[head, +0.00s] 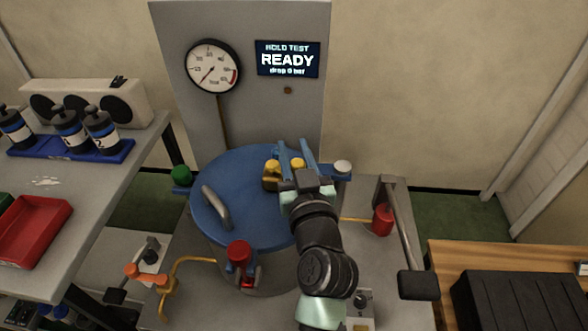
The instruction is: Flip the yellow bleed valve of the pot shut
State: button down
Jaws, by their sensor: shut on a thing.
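The pot has a round blue lid (245,170) with a grey bar handle (216,207) on its left. The yellow bleed valve (271,170) is on the lid, right of its middle. My gripper (294,152) reaches over the lid from the right front, with its two blue fingers at the valve. It is shut on the yellow valve, a bit of which shows between the fingers. My gripper and wrist hide part of the valve, so I cannot tell which way its lever points.
Green (181,175), red (239,252) and white (343,168) knobs stand around the lid's rim. Behind are a gauge (213,66) and a display (287,59) reading "HOLD TEST READY drop 0 bar". A red knob (382,219) and a black-ended lever (416,285) stand to the right.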

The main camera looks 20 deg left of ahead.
jog(key=shift+w+a+f+n+g+y+b, duration=0.15)
jog(key=shift+n+g+y+b, duration=0.5)
jog(key=shift+b, duration=0.85)
jog(key=shift+w+n+g+y+b, duration=0.25)
jog(key=shift+n+g+y+b, duration=0.4)
jog(key=shift+b, duration=0.85)
jog(key=shift+w+a+f+n+g+y+b, duration=0.15)
jog(key=shift+n+g+y+b, duration=0.5)
jog(key=shift+b, duration=0.85)
jog(key=b, duration=0.1)
jog(key=n+g+y+b, duration=0.1)
jog(key=g+y+b, duration=0.1)
jog(key=shift+w+a+r+n, duration=0.2)
jog(key=shift+w+r+n, duration=0.05)
jog(key=shift+n, duration=0.1)
jog(key=shift+g+b, duration=0.25)
jog(key=shift+b, duration=0.1)
jog(key=shift+a+r, duration=0.1)
jog(key=shift+r, duration=0.05)
jog(key=c, duration=0.6)
grip_release()
jog(key=p+v, duration=0.1)
jog(key=v, duration=1.2)
jog(key=shift+w, duration=0.15)
